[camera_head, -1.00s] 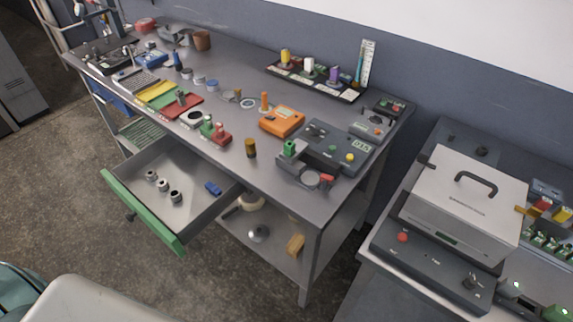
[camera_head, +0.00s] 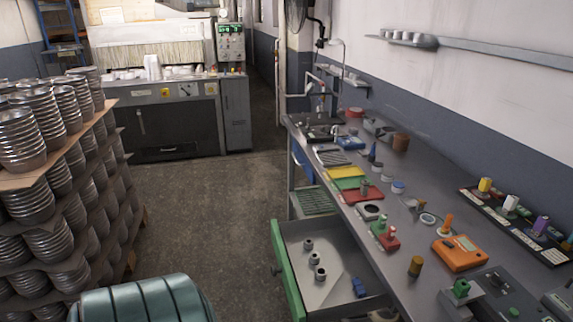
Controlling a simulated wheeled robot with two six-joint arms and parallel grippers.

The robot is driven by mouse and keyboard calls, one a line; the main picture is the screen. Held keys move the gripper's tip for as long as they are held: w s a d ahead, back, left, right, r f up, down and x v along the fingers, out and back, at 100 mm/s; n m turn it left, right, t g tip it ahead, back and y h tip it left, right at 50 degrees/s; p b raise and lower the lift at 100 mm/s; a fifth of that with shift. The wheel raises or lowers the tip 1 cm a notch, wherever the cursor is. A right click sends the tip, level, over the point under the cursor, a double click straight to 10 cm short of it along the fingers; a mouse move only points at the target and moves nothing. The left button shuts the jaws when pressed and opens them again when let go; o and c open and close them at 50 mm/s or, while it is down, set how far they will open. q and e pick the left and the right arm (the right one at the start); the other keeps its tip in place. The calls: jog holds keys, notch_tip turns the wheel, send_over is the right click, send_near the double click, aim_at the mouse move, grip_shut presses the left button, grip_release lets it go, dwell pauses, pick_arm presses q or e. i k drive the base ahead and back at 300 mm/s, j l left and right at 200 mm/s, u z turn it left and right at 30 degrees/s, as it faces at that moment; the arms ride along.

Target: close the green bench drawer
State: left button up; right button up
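The green bench drawer (camera_head: 287,270) is pulled out from the left side of the grey workbench (camera_head: 408,222), at the lower middle of the head view. The near end of the drawer is cut off by the bottom edge. Neither of my grippers shows in the head view.
Stacks of metal pans (camera_head: 60,190) stand on a pallet at the left. A teal rounded object (camera_head: 145,300) is at the bottom left. Open floor (camera_head: 200,205) lies between the pans and the bench. A large machine (camera_head: 165,110) stands at the back.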

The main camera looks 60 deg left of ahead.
aim_at(310, 300)
jog(key=u, duration=1.65)
